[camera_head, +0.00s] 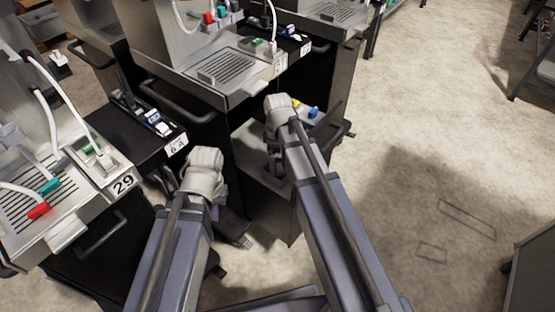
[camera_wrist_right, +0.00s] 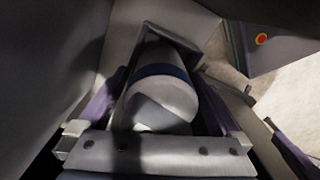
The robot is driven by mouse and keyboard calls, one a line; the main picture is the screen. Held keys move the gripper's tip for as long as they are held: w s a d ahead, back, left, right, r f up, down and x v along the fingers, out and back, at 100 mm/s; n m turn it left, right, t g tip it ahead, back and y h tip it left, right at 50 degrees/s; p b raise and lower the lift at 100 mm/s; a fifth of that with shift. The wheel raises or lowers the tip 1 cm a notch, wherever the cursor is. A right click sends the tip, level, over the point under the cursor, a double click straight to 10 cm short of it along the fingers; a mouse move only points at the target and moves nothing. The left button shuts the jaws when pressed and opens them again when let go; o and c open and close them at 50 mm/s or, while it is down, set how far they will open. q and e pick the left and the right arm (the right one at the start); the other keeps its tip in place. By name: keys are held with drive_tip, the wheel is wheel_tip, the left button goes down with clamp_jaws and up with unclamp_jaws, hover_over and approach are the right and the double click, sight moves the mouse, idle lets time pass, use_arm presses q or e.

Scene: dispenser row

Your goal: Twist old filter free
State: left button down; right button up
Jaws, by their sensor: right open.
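In the right wrist view, a white cylindrical filter (camera_wrist_right: 165,98) with a dark blue band sits inside a grey, box-like recess. My right gripper (camera_wrist_right: 163,85) is open, its purple fingers on either side of the filter. I cannot tell whether they touch it. In the head view my right arm reaches to the open cabinet under the middle dispenser, and its gripper (camera_head: 275,163) is mostly hidden behind the wrist. My left gripper (camera_head: 222,191) is low in front of the dispenser row, its jaws hidden by its own wrist. The filter cannot be made out in the head view.
The middle dispenser (camera_head: 215,70) has a drip tray and hoses. Small yellow and blue items lie near my right wrist.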

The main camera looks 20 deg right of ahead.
drive_tip(key=shift+c, duration=0.4)
drive_tip(key=c, duration=1.5)
drive_tip(key=shift+s+r, duration=0.1)
